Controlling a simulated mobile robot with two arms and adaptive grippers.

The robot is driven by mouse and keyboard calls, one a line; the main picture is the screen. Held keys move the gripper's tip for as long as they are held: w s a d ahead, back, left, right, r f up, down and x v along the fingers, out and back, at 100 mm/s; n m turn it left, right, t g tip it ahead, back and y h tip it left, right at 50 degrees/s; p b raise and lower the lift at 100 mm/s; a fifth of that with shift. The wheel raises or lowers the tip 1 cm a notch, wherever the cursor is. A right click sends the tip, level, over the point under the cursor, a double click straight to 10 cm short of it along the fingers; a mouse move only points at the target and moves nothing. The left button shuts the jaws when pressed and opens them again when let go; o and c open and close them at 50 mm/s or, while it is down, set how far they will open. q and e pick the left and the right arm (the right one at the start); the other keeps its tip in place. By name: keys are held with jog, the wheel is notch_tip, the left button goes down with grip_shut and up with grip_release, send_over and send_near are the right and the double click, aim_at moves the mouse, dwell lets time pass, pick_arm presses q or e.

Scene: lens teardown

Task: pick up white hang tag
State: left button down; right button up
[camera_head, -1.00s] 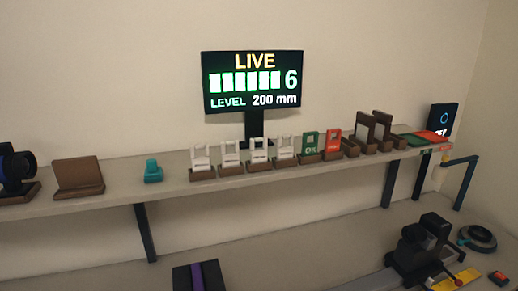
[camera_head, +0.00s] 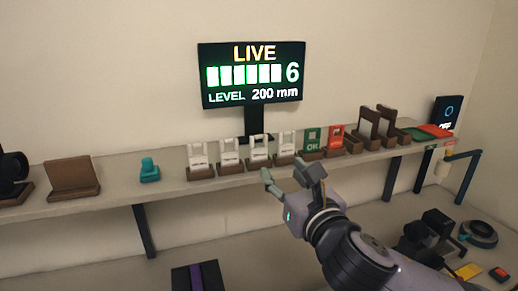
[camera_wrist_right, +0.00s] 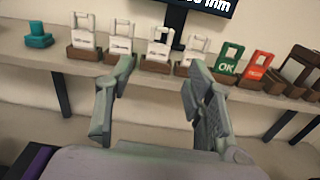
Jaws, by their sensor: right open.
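Several white hang tags stand upright in brown wooden holders in a row on the shelf. In the head view they run from the leftmost white tag (camera_head: 197,157) through the second (camera_head: 229,153) and third (camera_head: 259,149) to the rightmost white tag (camera_head: 286,145). My right gripper (camera_head: 284,177) is open and empty, in front of and below the right-hand white tags. In the right wrist view the third white tag (camera_wrist_right: 158,50) shows above and between the open fingers (camera_wrist_right: 150,90), apart from them. My left gripper is not in view.
A green OK tag (camera_head: 312,140) and a red tag (camera_head: 336,137) stand right of the white ones. A teal block (camera_head: 150,170) is to their left. The LIVE display (camera_head: 252,75) stands behind. The shelf (camera_head: 115,190) has a free front edge above a lower bench.

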aim_at(260, 137)
jog(key=p+x, duration=0.1)
jog(key=x, duration=0.3)
jog(key=p+x, duration=0.1)
jog(key=x, duration=0.3)
jog(key=p+x, duration=0.1)
jog(key=x, duration=0.3)
jog(key=shift+w+r+p, duration=0.1)
jog(key=shift+r+p, duration=0.25)
jog(key=shift+r, duration=0.05)
jog(key=shift+w+r, duration=0.1)
jog(key=shift+w, duration=0.2)
jog(key=p+x, duration=0.2)
jog(key=x, duration=0.2)
jog(key=shift+w+r, duration=0.1)
jog(key=shift+r, duration=0.05)
jog(key=shift+w, duration=0.25)
jog(key=shift+c, duration=0.2)
jog(key=c, duration=0.7)
